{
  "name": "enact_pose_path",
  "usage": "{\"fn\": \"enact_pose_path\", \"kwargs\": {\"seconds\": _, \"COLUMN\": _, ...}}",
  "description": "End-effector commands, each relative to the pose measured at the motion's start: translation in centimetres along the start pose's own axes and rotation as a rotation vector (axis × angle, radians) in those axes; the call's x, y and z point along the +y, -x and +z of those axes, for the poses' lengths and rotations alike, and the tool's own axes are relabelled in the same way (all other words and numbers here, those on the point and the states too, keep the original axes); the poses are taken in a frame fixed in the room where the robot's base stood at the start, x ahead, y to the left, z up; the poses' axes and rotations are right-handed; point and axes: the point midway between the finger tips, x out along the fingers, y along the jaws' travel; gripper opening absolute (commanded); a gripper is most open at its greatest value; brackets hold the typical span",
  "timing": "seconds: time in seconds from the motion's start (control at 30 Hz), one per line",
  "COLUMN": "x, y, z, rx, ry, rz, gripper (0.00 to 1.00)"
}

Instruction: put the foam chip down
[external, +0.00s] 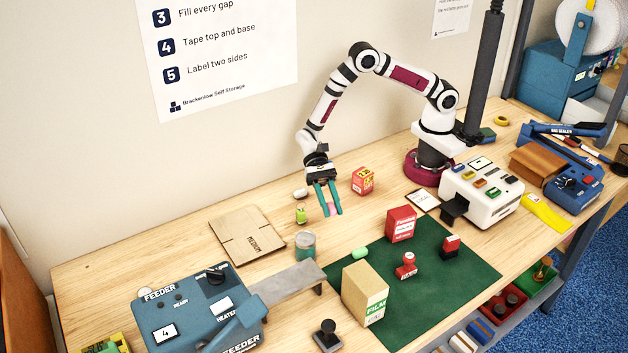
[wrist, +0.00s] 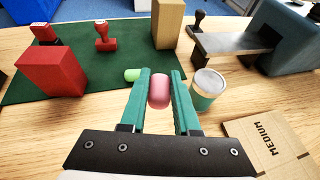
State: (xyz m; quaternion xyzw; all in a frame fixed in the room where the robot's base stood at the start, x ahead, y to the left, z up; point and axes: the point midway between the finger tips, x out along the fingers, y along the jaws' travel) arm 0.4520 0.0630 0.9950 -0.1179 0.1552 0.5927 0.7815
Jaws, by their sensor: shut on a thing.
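My gripper (external: 330,209) is shut on a pink foam chip (external: 331,208), which sits between the green fingers near their tips. The wrist view shows the same pink chip (wrist: 158,92) gripped on both sides by the fingers (wrist: 160,80). The chip appears to be above the bare wooden table, near the back edge of the green mat; its exact height is hard to tell. A light green chip (external: 359,253) lies on the mat (external: 455,285), and it also shows left of the fingers in the wrist view (wrist: 132,75).
A grey-green tin (external: 305,245) and flat MEDIUM carton (external: 247,236) stand left of my gripper. On the mat are a red box (external: 401,224), stamps (external: 407,266) and a FILM box (external: 365,291). Bare wood lies beneath my gripper.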

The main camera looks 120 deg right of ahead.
Motion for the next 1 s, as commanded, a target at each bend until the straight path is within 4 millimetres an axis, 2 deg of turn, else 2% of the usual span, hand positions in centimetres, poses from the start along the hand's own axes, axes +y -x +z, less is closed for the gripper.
{"fn": "enact_pose_path", "kwargs": {"seconds": 0.1, "x": -6.0, "y": 0.4, "z": -0.2, "rx": 0.000, "ry": -0.076, "rz": -0.189, "gripper": 0.00}}
{"fn": "enact_pose_path", "kwargs": {"seconds": 0.2, "x": -11.7, "y": 1.7, "z": -0.3, "rx": 0.001, "ry": -0.157, "rz": -0.389, "gripper": 0.00}}
{"fn": "enact_pose_path", "kwargs": {"seconds": 0.3, "x": -16.6, "y": 3.6, "z": -0.4, "rx": 0.001, "ry": -0.238, "rz": -0.580, "gripper": 0.00}}
{"fn": "enact_pose_path", "kwargs": {"seconds": 0.4, "x": -19.8, "y": 5.2, "z": -0.5, "rx": 0.000, "ry": -0.299, "rz": -0.722, "gripper": 0.00}}
{"fn": "enact_pose_path", "kwargs": {"seconds": 0.5, "x": -21.6, "y": 6.3, "z": -0.7, "rx": 0.001, "ry": -0.335, "rz": -0.808, "gripper": 0.00}}
{"fn": "enact_pose_path", "kwargs": {"seconds": 0.57, "x": -21.9, "y": 6.3, "z": -1.4, "rx": 0.002, "ry": -0.346, "rz": -0.829, "gripper": 0.00}}
{"fn": "enact_pose_path", "kwargs": {"seconds": 0.7, "x": -22.1, "y": 5.1, "z": -4.8, "rx": 0.003, "ry": -0.352, "rz": -0.838, "gripper": 0.00}}
{"fn": "enact_pose_path", "kwargs": {"seconds": 1.0, "x": -22.0, "y": 3.0, "z": -9.8, "rx": 0.003, "ry": -0.347, "rz": -0.837, "gripper": 0.00}}
